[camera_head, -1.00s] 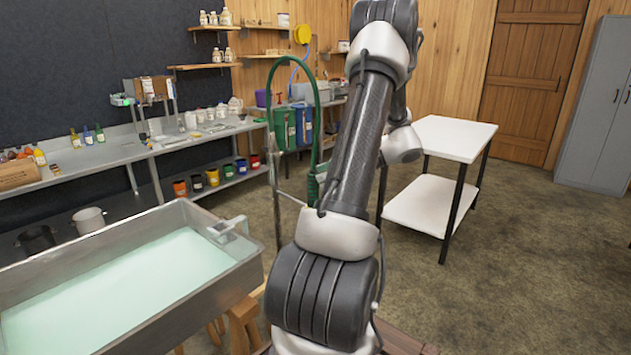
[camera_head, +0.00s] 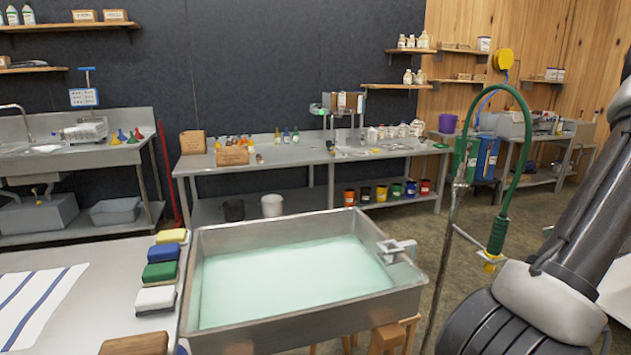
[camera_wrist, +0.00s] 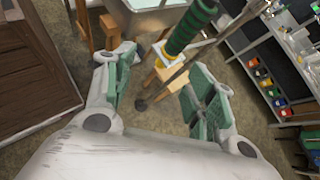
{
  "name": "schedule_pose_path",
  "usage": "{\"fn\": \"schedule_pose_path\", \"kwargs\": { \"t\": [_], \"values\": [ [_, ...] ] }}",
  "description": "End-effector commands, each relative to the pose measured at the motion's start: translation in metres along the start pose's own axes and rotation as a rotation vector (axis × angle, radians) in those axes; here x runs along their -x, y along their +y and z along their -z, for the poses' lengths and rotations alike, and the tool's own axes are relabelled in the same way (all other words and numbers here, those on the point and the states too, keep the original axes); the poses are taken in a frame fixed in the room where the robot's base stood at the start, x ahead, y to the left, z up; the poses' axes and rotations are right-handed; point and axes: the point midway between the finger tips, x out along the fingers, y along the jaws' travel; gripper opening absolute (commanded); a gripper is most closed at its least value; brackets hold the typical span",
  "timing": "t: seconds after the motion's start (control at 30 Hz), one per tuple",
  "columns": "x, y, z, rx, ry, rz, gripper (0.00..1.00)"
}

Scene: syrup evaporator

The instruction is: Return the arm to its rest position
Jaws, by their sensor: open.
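My arm (camera_head: 575,240) stands at the right edge of the head view, and its gripper end lies outside that picture. In the wrist view my gripper (camera_wrist: 158,82) shows two green-padded fingers spread apart. Nothing is held between them. Beyond the fingers are the green hose handle (camera_wrist: 190,28) with its yellow end, a wooden stool and the floor. The hose handle also hangs upright in the head view (camera_head: 499,232), left of my arm. I cannot tell how near the fingers are to it.
The steel evaporator pan (camera_head: 212,318) with pale green liquid stands in front. A thin metal stand (camera_head: 447,250) rises between the pan and my arm. A side table (camera_head: 105,295) with several coloured sponges is at left. A long steel bench (camera_head: 290,158) runs along the back wall.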

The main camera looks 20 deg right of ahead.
Motion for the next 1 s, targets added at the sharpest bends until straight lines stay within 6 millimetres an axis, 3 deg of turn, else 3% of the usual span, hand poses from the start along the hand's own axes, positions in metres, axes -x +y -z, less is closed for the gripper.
{"fn": "schedule_pose_path", "kwargs": {
  "t": [0.03, 0.1, 0.27, 0.47, 0.7, 1.0],
  "values": [
    [-0.001, 0.021, 0.005, 0.05, 0.06, -0.039, 0.55],
    [-0.006, 0.045, -0.002, 0.165, 0.151, -0.123, 0.55],
    [-0.02, 0.077, -0.034, 0.43, 0.294, -0.309, 0.55],
    [-0.04, 0.115, -0.094, 0.872, 0.446, -0.572, 0.55],
    [-0.065, 0.165, -0.171, 1.514, 0.574, -0.83, 0.55],
    [-0.095, 0.222, -0.246, 2.111, 0.554, -0.822, 0.55]
  ]
}}
